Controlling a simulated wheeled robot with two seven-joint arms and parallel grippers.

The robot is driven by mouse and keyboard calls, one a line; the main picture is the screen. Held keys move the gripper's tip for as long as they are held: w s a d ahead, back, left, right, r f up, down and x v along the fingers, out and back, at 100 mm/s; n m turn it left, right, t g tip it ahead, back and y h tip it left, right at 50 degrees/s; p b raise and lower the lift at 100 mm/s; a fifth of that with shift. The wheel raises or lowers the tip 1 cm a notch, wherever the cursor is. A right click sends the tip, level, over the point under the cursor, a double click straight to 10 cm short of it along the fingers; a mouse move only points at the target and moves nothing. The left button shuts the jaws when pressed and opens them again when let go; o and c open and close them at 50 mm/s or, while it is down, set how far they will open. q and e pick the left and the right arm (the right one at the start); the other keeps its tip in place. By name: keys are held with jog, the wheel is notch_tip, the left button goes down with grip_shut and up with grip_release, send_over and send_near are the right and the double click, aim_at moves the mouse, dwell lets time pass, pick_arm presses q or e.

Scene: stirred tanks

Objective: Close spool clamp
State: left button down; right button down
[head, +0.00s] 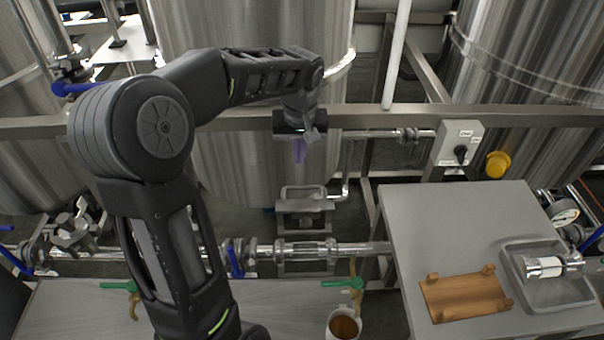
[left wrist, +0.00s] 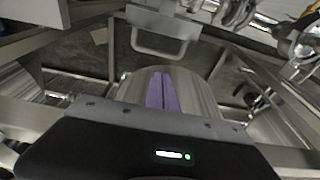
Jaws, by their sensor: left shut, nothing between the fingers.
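My left gripper (head: 301,150) hangs from the arm in front of the middle steel tank, its purple fingers shut and empty. The fingers also show in the left wrist view (left wrist: 163,92), against brushed metal. Below the gripper in the head view, a grey bracket with a loop handle (head: 303,194) stands raised behind the horizontal pipe, apart from the fingers. The loop also shows in the left wrist view (left wrist: 160,44). A spool section (head: 305,250) of the pipe lies below the bracket. I cannot tell for certain which part is the spool clamp. My right gripper is not in view.
A frame rail (head: 360,117) crosses near the gripper. A switch box (head: 459,142) and yellow knob (head: 497,163) are at right. A grey table (head: 440,235) holds a wooden stand (head: 465,295) and a tray (head: 545,300) with a loose spool (head: 548,265). A mug (head: 343,325) stands at the front.

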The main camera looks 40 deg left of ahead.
pick_arm(q)
notch_tip(320, 180, down, 10)
jog(key=w+a, duration=0.1)
jog(key=shift+w+p, duration=0.25)
jog(key=shift+p, duration=0.1)
jog(key=shift+a, duration=0.1)
dwell(0.3)
